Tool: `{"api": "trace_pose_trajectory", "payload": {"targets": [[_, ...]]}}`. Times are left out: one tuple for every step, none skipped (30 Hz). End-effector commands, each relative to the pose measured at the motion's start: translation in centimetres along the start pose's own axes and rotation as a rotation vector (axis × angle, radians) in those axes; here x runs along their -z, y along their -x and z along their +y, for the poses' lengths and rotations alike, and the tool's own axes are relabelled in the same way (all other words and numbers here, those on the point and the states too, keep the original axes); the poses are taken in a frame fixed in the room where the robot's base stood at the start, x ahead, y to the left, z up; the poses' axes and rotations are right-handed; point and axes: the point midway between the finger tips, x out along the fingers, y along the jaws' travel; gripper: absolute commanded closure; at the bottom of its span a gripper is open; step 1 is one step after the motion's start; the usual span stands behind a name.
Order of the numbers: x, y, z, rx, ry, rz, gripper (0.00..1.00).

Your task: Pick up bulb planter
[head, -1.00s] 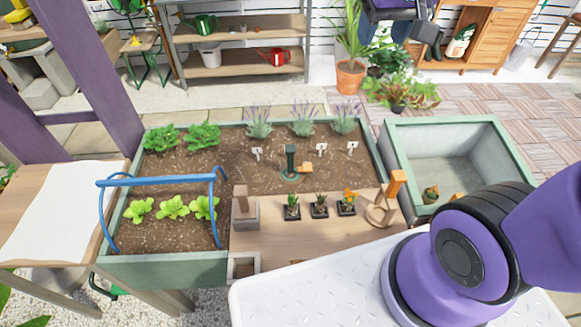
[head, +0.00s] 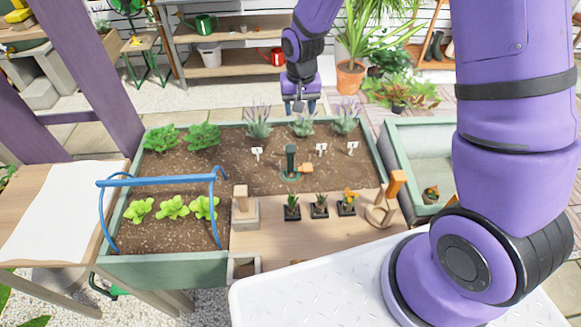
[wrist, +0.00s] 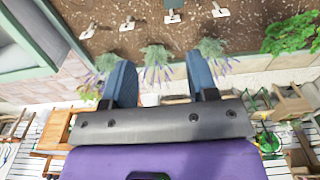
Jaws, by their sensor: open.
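A dark green upright tool (head: 291,158), which looks like the bulb planter, stands in the soil in the middle of the raised bed (head: 175,270). A small orange-brown piece sits at its right side near the base. My gripper (head: 300,108) hangs fingers down at the bed's far edge, behind the tool and above the lavender. Its two blue fingers are spread apart and empty, as the wrist view (wrist: 160,82) also shows.
Lavender plants (head: 258,122) and white labels (head: 321,149) line the far soil. Small potted plants (head: 319,205), a wooden-handled block (head: 243,212) and a wooden stand (head: 384,212) are on the near board. A blue hoop (head: 160,181) arches over lettuces at left.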

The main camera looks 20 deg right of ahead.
Motion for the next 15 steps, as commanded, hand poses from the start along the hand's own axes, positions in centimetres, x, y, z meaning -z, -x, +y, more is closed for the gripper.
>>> {"api": "trace_pose_trajectory", "payload": {"targets": [[-0.1,-1.9,-0.5,-0.004,-0.003,-0.019,0.47],[-0.1,-2.8,-0.7,-0.004,-0.005,-0.026,0.47],[0.0,-3.9,-1.1,-0.004,-0.009,-0.033,0.47],[-0.1,-4.6,-1.2,-0.005,-0.013,-0.038,0.47],[-0.1,-5.3,-1.4,-0.006,-0.015,-0.044,0.47],[-0.1,-6.1,-1.6,-0.006,-0.018,-0.049,0.47],[-0.2,-6.6,-1.7,-0.006,-0.02,-0.053,0.47],[-0.2,-7.0,-1.8,-0.006,-0.022,-0.055,0.47],[-0.2,-7.4,-1.9,-0.006,-0.024,-0.057,0.47],[-0.2,-7.6,-2.0,-0.006,-0.025,-0.059,0.47],[-0.3,-7.9,-2.0,-0.006,-0.026,-0.061,0.47],[-0.3,-8.2,-2.1,-0.007,-0.026,-0.062,0.47],[-0.3,-8.5,-2.1,-0.007,-0.026,-0.062,0.47],[-0.3,-8.8,-2.1,-0.007,-0.026,-0.063,0.47],[-0.4,-9.4,-2.1,-0.007,-0.026,-0.063,0.47]]}}
